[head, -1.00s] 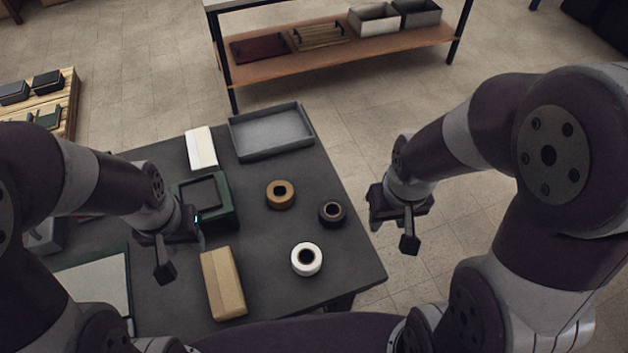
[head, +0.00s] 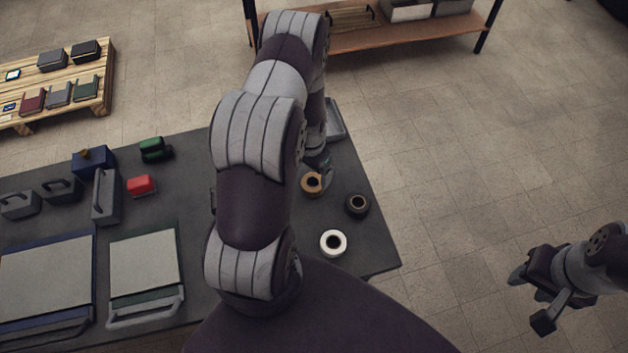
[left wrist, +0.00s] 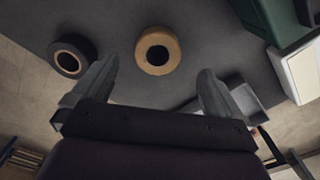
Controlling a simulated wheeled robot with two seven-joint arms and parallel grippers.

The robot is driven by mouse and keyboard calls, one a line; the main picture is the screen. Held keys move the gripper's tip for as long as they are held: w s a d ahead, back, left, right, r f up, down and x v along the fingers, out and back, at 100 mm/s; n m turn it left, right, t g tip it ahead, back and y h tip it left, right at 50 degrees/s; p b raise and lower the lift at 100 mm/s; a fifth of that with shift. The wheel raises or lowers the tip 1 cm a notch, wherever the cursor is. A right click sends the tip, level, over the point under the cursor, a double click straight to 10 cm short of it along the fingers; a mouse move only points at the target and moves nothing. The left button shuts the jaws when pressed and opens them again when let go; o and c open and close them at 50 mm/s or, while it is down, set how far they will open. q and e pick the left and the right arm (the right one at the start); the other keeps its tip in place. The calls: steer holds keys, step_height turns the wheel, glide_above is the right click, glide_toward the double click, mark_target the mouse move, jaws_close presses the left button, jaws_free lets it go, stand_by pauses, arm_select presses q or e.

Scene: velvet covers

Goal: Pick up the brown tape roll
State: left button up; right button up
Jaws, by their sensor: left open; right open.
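The brown tape roll (head: 311,192) lies flat on the dark table, just beside the end of my left arm. In the left wrist view the roll (left wrist: 158,70) sits between the two fingers, a little past their tips, with its hole facing the camera. My left gripper (left wrist: 156,72) is open and empty above the table; in the head view it is mostly hidden by my own arm. Whether the fingers touch the roll cannot be told. My right gripper (head: 530,298) is open and empty over the floor, right of the table.
A dark tape roll (head: 357,214) and a white tape roll (head: 333,254) lie close by. A grey tray (head: 335,120) is partly hidden behind my arm. A green box (left wrist: 262,18) and a white block (left wrist: 302,72) show in the wrist view. Several cases and boxes fill the table's left.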

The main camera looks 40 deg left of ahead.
mark_target(313, 182)
arm_select(q)
step_height(313, 182, down, 5)
steer(key=shift+w+d+p, duration=0.15)
steer(key=shift+p, duration=0.85)
steer(key=shift+f, duration=0.35)
steer(key=c, duration=1.1)
steer(key=shift+r, duration=0.1)
